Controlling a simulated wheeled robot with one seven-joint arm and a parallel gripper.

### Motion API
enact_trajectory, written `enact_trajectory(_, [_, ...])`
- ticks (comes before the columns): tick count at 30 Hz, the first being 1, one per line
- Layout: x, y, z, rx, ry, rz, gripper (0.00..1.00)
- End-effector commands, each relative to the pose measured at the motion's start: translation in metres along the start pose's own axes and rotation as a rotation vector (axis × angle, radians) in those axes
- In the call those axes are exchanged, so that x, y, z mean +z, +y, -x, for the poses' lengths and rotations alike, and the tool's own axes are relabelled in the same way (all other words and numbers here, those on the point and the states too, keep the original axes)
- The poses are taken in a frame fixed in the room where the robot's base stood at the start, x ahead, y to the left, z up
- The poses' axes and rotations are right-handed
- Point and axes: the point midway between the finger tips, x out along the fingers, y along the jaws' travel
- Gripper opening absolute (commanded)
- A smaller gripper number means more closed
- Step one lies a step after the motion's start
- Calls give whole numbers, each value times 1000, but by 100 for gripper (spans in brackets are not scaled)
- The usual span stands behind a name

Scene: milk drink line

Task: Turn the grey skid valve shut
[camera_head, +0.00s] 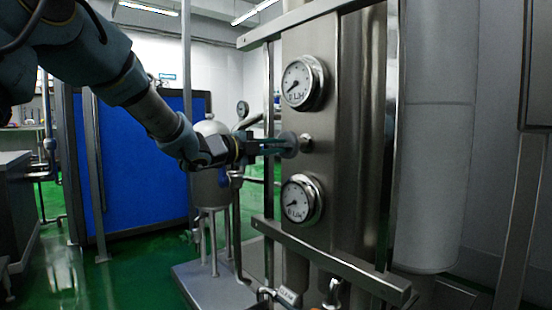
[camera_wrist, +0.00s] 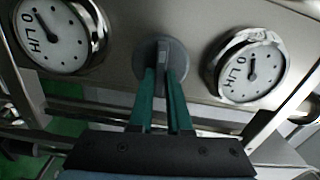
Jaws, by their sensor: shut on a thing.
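The grey skid valve (camera_wrist: 179,50) is a round grey knob with a raised grip bar, on the metal panel between two gauges. In the head view the valve (camera_head: 289,145) shows edge-on at the panel's left side. My gripper (camera_wrist: 163,76) has its green fingers closed on the valve's grip bar, one finger on each side. In the head view my gripper (camera_head: 284,146) reaches in from the left, level with the valve. The fingers hide part of the knob's lower face in the wrist view.
An upper gauge (camera_head: 303,82) and a lower gauge (camera_head: 302,200) sit close above and below the valve. A metal frame rail (camera_head: 330,262) crosses below. A steel tank (camera_head: 210,185) stands behind my gripper, and a blue panel (camera_head: 145,160) stands further back.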

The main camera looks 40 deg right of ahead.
Motion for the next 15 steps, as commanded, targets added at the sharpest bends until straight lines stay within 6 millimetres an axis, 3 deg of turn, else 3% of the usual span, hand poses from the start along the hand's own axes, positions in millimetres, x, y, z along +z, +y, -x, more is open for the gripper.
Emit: enact_trajectory(15, [-1,2,0,2,2,-126,0])
